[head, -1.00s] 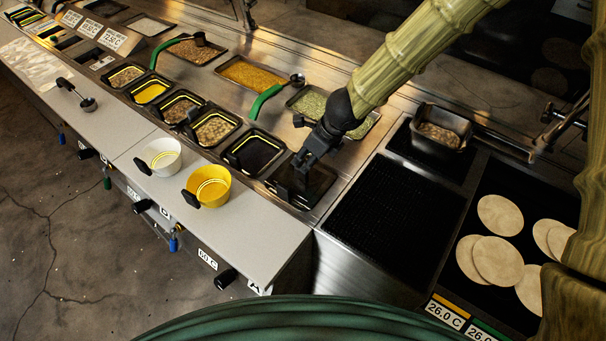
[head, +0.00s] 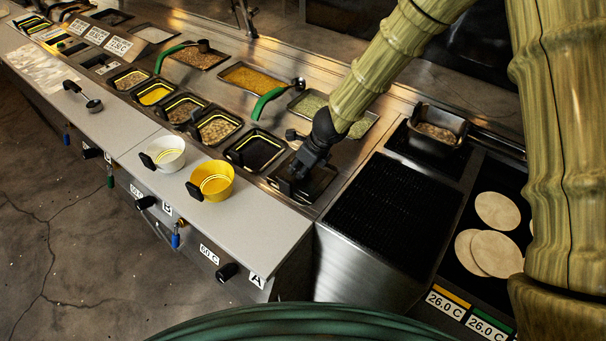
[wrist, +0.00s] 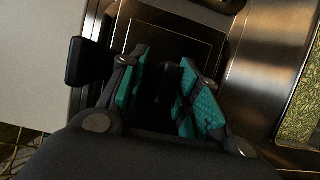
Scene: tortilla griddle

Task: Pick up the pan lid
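The dark square pan lid (head: 325,181) sits in the counter well at the near end of the row of black pans. My gripper (head: 297,178) is right over it and hides much of it. In the wrist view the lid (wrist: 165,43) is a dark flat panel beyond my fingers. My gripper (wrist: 163,98) has its two teal finger pads apart. A small dark shape, seemingly the lid's handle, lies between them near the right pad. I cannot tell whether the pads touch it.
A black pan handle (wrist: 88,62) stands left of my fingers. A yellow bowl (head: 212,182) and a white bowl (head: 165,154) stand on the white ledge. A black griddle (head: 390,215) lies to the right, with tortillas (head: 497,211) beyond it. Food trays line the back.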

